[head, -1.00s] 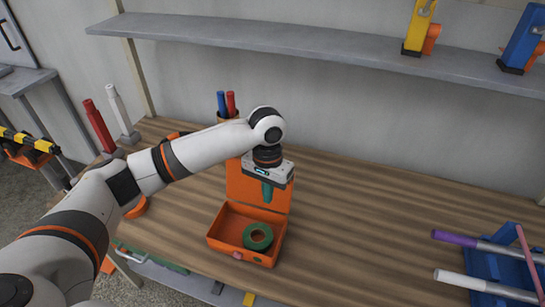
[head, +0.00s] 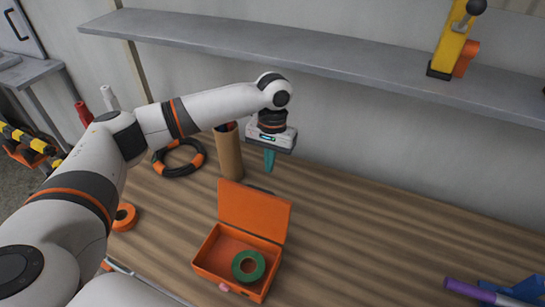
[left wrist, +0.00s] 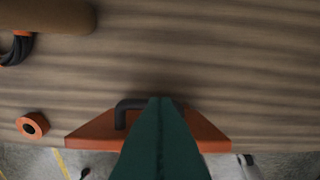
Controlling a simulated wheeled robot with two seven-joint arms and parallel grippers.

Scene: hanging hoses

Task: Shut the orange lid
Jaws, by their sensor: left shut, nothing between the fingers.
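The orange lid (head: 254,211) stands open, roughly upright, at the back edge of the orange box (head: 212,267) on the wooden bench. A green tape roll (head: 248,265) lies inside the box. My left gripper (head: 269,161) is shut and empty, with its teal fingers pointing down, above and behind the lid. In the left wrist view the shut fingers (left wrist: 158,125) cover the middle of the orange lid (left wrist: 92,135), and a dark handle (left wrist: 126,108) shows beside them. I cannot tell from the views whether the fingers touch the lid. My right gripper is not in view.
A brown cardboard tube (head: 229,152) stands just left of my gripper. A black and orange ring (head: 179,158) and an orange tape roll (head: 124,217) lie further left. A grey shelf (head: 300,52) runs above the back.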

